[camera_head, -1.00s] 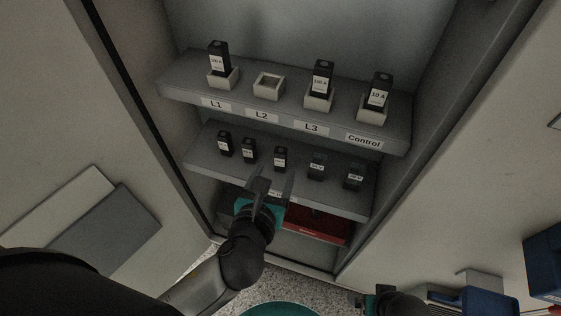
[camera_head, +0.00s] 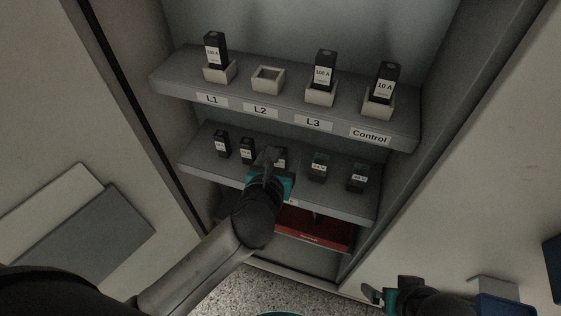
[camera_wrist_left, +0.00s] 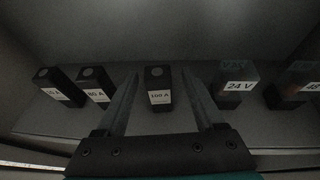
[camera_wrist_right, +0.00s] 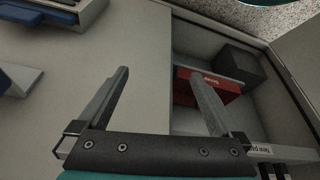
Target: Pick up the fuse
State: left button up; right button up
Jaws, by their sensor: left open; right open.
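A black fuse with a white "100 A" label (camera_wrist_left: 158,87) stands upright on the lower shelf. In the left wrist view it is between the two open fingers of my left gripper (camera_wrist_left: 160,74), with a gap visible on both sides. In the head view my left gripper (camera_head: 270,157) is in front of this fuse (camera_head: 281,155) and partly hides it. On the upper shelf, the L2 holder (camera_head: 268,79) is empty. My right gripper (camera_wrist_right: 160,78) is open and empty, and it shows low at the right in the head view (camera_head: 377,296).
Dark blocks flank the fuse: an "80 A" one (camera_wrist_left: 95,84) on its left, a "24 V" one (camera_wrist_left: 237,84) on its right. Filled holders L1 (camera_head: 219,73), L3 (camera_head: 320,95) and Control (camera_head: 378,106) stand above. A red box (camera_head: 315,226) lies below. Cabinet walls close both sides.

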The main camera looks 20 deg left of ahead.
aim_at(283, 149)
pick_arm(q)
jog(key=shift+b+x, duration=0.75)
jog(key=shift+x, duration=0.4)
jog(key=shift+w+a+f, duration=0.1)
jog(key=shift+w+f, duration=0.05)
jog(key=shift+w, duration=0.35)
pick_arm(e)
jog(key=shift+w+a+r+t+y, duration=0.15)
jog(key=shift+a+r+t, duration=0.1)
jog(key=shift+r, duration=0.3)
jog(key=shift+w+a+r+t+y, duration=0.1)
jog(key=shift+r+t, duration=0.1)
jog(key=shift+r, duration=0.35)
jog(key=shift+w+a+r+t+y, duration=0.15)
jog(key=shift+a+r+t, duration=0.1)
jog(key=shift+r, duration=0.3)
jog(key=shift+d, duration=0.1)
pick_arm(q)
grip_shut()
